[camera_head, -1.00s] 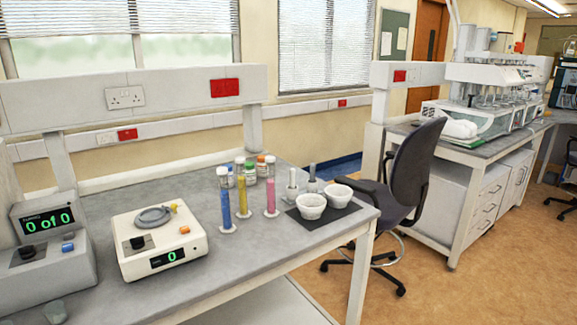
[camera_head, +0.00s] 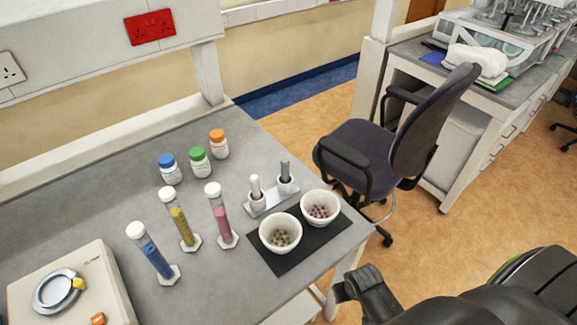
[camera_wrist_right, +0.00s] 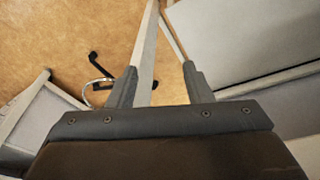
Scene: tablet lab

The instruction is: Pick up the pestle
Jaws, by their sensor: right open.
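Two pestles stand upright in a small holder (camera_head: 268,201) on the grey bench: a white pestle (camera_head: 255,184) and a grey pestle (camera_head: 285,170). Their lower ends are hidden in the holder's cups. Two white mortars, a left mortar (camera_head: 280,246) and a right mortar (camera_head: 321,219), sit on a black mat (camera_head: 285,263) in front of them, with small pellets inside. My right gripper (camera_head: 354,283) is beyond the bench's right edge, apart from the pestles. In the right wrist view my right gripper (camera_wrist_right: 157,82) is open and empty above the floor. My left gripper is out of view.
Blue (camera_head: 153,254), yellow (camera_head: 184,227) and pink (camera_head: 220,216) tubes stand left of the mortars, with small bottles (camera_head: 200,162) behind. A cream device (camera_head: 90,295) sits at the lower left. An office chair (camera_head: 400,150) stands right of the bench.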

